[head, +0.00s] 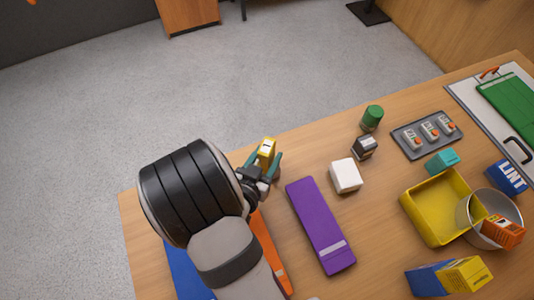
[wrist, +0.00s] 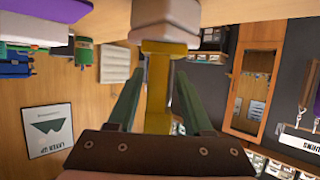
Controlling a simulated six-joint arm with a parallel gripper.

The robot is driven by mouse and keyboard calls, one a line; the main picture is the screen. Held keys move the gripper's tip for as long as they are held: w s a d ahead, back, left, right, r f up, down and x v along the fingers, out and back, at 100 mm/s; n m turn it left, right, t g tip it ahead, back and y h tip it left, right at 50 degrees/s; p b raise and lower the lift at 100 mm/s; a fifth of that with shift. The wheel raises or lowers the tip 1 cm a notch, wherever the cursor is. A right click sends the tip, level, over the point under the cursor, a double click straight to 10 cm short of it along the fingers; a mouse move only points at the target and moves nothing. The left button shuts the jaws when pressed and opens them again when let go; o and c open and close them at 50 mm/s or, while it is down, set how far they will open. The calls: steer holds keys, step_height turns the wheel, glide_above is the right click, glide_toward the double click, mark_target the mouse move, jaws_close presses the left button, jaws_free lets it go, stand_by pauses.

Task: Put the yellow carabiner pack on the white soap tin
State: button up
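The yellow carabiner pack (head: 266,149) is upright near the table's far edge, between the teal fingers of my gripper (head: 265,160). In the wrist view, a yellow shape (wrist: 157,95) lies between the two fingers (wrist: 160,90), with narrow gaps beside it. The fingers look open around the pack rather than pressed on it; its lower part is hidden in the head view. The white soap tin (head: 346,176) stands on the table to the right of my gripper, its top bare. A pale block (wrist: 168,20) beyond the fingertips cannot be identified.
A purple box (head: 320,226) lies between my gripper and the tin's near side. A dark small box (head: 365,147) and a green-capped jar (head: 372,118) stand behind the tin. A yellow bin (head: 412,205) and metal bucket (head: 466,222) are farther right.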

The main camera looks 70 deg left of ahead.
steer(key=shift+o, duration=0.7)
steer(key=shift+s+d+r, duration=0.15)
steer(key=shift+s+r, duration=0.05)
steer(key=shift+r, duration=0.05)
steer(key=v, duration=1.1)
steer(key=shift+d, duration=0.2)
